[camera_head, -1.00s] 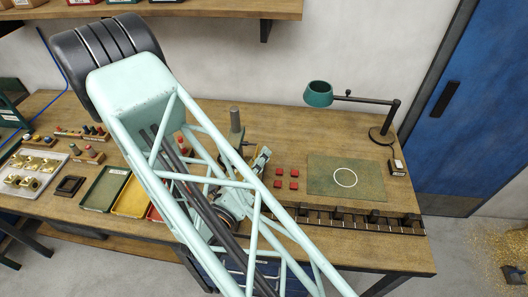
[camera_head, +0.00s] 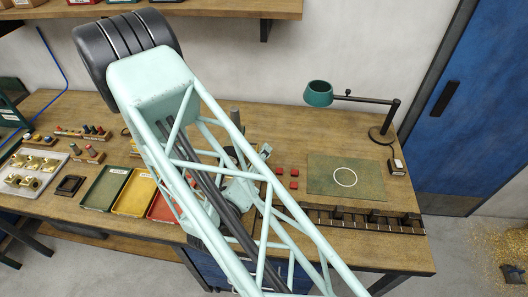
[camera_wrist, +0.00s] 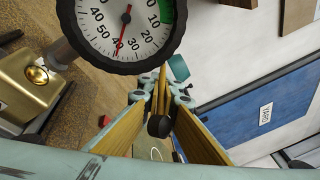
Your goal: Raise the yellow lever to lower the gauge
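In the wrist view a round gauge (camera_wrist: 124,25) with a black rim and white dial fills the top. Its red needle points close to 40; a green band lies near the 0 and 10 marks. My gripper (camera_wrist: 160,100) shows below it, its two wood-coloured finger pads apart. A thin yellow-orange bar with a dark rounded end (camera_wrist: 158,126), which looks like the yellow lever, shows between the fingers. I cannot tell whether they touch it. In the head view my arm hides the gripper, lever and gauge.
A brass block (camera_wrist: 30,80) with a round knob stands left in the wrist view. In the head view, green (camera_head: 105,188), yellow (camera_head: 135,194) and red trays (camera_head: 162,208) lie left of my arm. A lamp (camera_head: 320,93) and green mat (camera_head: 330,185) are to the right.

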